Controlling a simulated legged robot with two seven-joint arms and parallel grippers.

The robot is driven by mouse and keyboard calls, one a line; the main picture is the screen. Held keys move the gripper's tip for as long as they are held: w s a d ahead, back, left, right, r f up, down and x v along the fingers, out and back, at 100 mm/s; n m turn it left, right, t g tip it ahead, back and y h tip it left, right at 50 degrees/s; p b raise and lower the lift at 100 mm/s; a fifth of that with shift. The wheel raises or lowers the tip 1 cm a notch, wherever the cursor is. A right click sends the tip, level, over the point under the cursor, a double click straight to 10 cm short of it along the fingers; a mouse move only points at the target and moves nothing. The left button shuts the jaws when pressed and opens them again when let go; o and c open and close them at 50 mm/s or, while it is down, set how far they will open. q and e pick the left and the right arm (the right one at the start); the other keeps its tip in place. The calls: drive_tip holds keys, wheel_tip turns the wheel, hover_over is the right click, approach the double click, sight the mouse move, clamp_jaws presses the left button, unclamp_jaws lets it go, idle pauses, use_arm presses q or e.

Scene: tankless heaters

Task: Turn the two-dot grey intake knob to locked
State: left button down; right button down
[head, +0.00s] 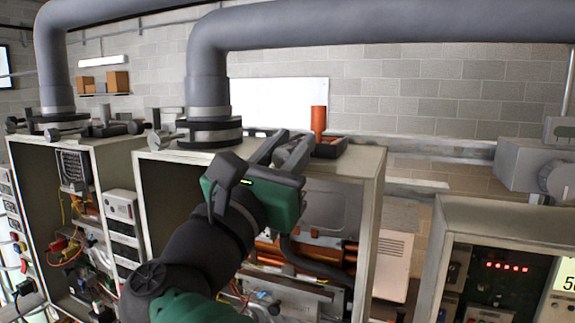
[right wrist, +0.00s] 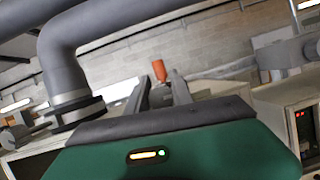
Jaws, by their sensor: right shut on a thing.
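My right gripper (head: 290,142) reaches over the top of the middle heater cabinet, its two grey fingers pointing away toward the back edge. In the right wrist view its fingers (right wrist: 160,88) close on a small dark grey part, which I take to be the grey intake knob (right wrist: 160,97). The fingers and the gripper body hide most of this knob, and I cannot make out its dots or its setting. An orange upright cylinder (head: 318,120) stands just beyond the fingertips; it also shows in the right wrist view (right wrist: 159,70). My left gripper is not in view.
A thick grey pipe (head: 207,75) rises from a flange (head: 210,132) left of my right gripper and bends right overhead. Another open cabinet (head: 75,200) stands at left. A cabinet with red lights (head: 505,267) stands at right. A brick wall (head: 420,100) is behind.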

drive_tip(key=shift+m, duration=0.4)
drive_tip(key=c, duration=1.4)
unclamp_jaws()
drive_tip(key=shift+c, duration=0.2)
drive_tip(key=shift+w, duration=0.15)
drive_tip(key=shift+a+f, duration=0.1)
drive_tip(key=b+v, duration=0.1)
drive_tip(key=v, duration=0.2)
drive_tip(key=b+v, duration=0.2)
drive_tip(key=shift+a+f, duration=0.15)
drive_tip(key=shift+f, duration=0.3)
drive_tip(key=b, duration=0.4)
approach(279, 167)
drive_tip(key=s+a, duration=0.2)
drive_tip(key=s, duration=0.1)
drive_tip(key=shift+w+f, duration=0.15)
